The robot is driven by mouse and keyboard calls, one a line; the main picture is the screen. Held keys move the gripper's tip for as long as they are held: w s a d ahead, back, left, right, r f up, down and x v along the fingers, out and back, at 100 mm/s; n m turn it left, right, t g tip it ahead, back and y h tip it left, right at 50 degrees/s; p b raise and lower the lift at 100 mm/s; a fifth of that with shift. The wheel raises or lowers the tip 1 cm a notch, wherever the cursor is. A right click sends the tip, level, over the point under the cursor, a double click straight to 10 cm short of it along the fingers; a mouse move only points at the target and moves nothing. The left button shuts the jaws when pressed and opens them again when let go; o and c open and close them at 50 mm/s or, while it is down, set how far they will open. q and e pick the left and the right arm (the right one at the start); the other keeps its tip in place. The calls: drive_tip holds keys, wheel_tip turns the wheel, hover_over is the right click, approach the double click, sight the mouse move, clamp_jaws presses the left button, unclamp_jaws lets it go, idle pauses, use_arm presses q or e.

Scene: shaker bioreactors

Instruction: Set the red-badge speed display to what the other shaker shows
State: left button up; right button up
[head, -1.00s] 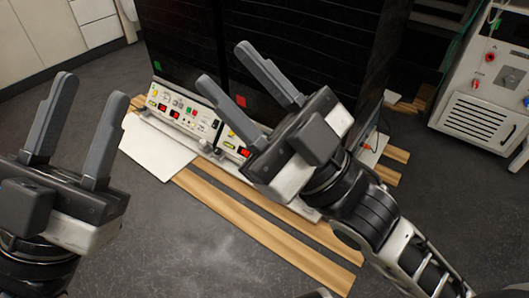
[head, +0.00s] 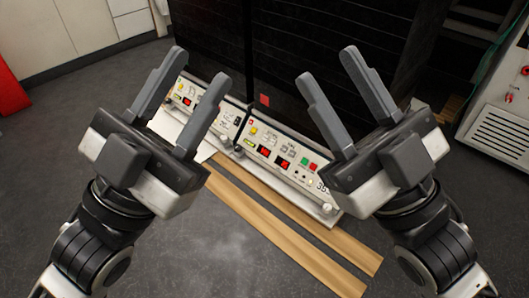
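The red badge (head: 265,99) is on the dark front of the right shaker. Below it, that shaker's sloped white control panel (head: 300,158) shows two lit red displays, the left one (head: 265,149) and the right one (head: 283,162); their digits are too small to read. The other shaker's panel (head: 225,121) is to the left, partly hidden behind my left gripper; a red display (head: 187,101) shows between the fingers, also unreadable. My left gripper (head: 198,68) is open and empty. My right gripper (head: 328,66) is open and empty. Both appear in front of the shakers.
Green and red buttons (head: 308,164) sit at the right of the near panel, and a yellow one (head: 253,130) at its left. Wooden beams (head: 285,228) lie on the floor in front. A white machine (head: 500,125) stands at the right.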

idle(0.4)
clamp_jaws()
idle(1.5)
